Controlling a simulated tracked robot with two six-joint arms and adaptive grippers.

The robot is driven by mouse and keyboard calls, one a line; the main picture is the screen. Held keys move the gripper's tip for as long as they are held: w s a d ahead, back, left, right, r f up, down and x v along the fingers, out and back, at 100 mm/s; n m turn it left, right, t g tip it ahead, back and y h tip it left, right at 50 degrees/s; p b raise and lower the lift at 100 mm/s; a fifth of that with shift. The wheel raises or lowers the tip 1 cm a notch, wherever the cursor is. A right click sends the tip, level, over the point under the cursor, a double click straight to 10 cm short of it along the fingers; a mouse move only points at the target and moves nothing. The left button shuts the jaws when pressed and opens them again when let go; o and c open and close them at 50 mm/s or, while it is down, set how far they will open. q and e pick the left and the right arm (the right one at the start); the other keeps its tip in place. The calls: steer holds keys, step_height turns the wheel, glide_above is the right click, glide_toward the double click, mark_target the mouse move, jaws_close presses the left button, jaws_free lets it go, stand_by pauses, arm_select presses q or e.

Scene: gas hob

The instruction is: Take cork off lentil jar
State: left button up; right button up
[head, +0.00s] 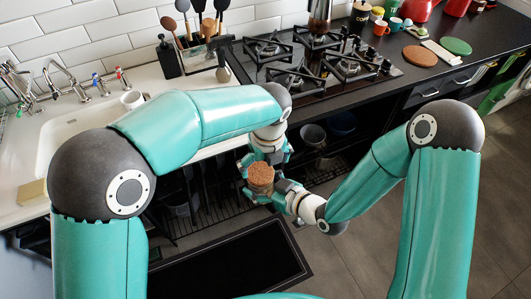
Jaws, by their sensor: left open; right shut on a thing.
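The lentil jar (261,188) is a small glass jar with a wide brown cork (261,173) seated in its top. It is held up in front of the counter, close to upright. My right gripper (268,192) is shut on the jar from the right side. My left gripper (262,160) is open just behind and above the cork, pointing down toward it. Whether its fingers touch the cork is hard to tell. The jar's contents are too small to make out, and its lower part is partly hidden by the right gripper.
A gas hob (310,55) with a moka pot (319,18) is set in the dark counter behind. A white sink (75,130) with a mug (132,99) is at left. Open shelves with pots (313,135) lie below the counter. A dark mat (232,266) lies on the floor.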

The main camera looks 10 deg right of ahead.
arm_select(q)
steer(key=shift+w+f, duration=0.1)
steer(key=shift+f, duration=0.75)
steer(key=shift+c, duration=0.2)
steer(key=shift+d, duration=0.15)
steer(key=c, duration=1.3)
steer(key=shift+r, duration=0.4)
